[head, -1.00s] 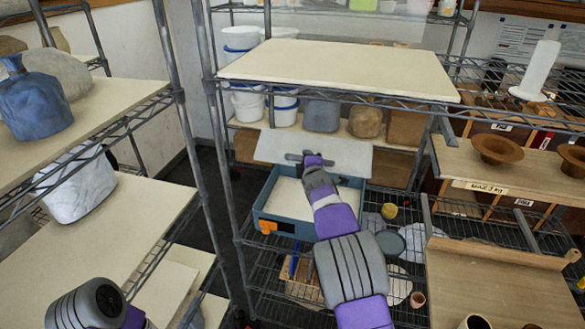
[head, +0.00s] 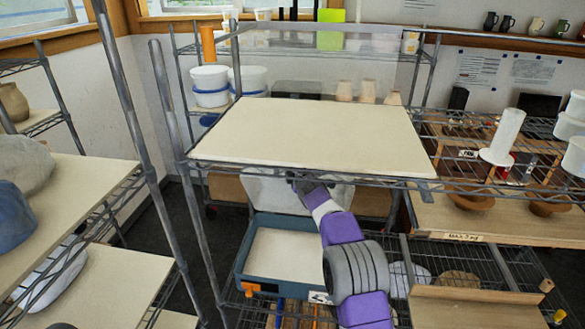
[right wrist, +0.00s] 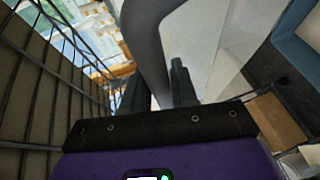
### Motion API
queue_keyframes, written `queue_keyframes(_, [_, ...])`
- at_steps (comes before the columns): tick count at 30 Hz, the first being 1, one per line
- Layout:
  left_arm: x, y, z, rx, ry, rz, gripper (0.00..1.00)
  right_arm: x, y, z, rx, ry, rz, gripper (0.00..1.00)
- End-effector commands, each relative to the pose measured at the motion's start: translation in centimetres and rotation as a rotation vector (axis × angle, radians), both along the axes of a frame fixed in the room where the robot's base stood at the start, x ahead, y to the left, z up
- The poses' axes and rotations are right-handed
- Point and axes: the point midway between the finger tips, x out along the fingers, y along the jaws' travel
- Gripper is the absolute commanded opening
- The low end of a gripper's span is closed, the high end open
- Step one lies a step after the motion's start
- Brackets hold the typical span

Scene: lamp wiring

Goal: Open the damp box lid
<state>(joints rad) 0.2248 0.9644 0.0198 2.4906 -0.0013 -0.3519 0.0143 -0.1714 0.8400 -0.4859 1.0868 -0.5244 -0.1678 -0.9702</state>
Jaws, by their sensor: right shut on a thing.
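The damp box is a teal box (head: 280,222) with a pale slab inside, on a lower wire shelf in the head view. Its whitish lid (head: 265,193) stands up steeply behind the box, partly hidden by the upper shelf and my right arm. The box mouth is open. My right gripper (head: 300,184) is shut at the lid's upper edge, just under the front edge of the upper board. In the right wrist view the lid (right wrist: 215,50) is a pale panel beside the dark fingers (right wrist: 158,90). The exact contact between fingers and lid is hard to see. My left gripper is out of view.
A cream board (head: 310,135) on the upper wire shelf hangs close above my right gripper. A rack post (head: 190,190) stands left of the box. Wooden shelves with brown bowls (head: 471,201) are to the right. White buckets (head: 210,86) stand behind.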

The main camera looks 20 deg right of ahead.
Motion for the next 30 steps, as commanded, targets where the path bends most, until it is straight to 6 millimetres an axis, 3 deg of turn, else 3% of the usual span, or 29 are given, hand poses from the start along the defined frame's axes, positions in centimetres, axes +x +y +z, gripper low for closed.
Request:
queue_keyframes(10, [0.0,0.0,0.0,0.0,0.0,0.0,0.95,0.0,0.1,0.0,-0.004,-0.001,0.003,0.0])
queue_keyframes(11, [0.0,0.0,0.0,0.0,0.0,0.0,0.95,0.0,0.1,0.0,-0.004,-0.001,0.003,0.32])
queue_keyframes(12, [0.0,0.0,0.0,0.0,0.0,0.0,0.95,0.0,0.1,0.0,-0.004,-0.001,0.003,0.34])
queue_keyframes(23, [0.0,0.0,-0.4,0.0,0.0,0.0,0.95,-0.4,0.1,0.1,-0.003,-0.001,0.002,0.34])
queue_keyframes(30, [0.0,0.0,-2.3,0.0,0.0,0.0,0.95,-3.0,0.4,0.5,-0.002,-0.003,0.003,0.34])
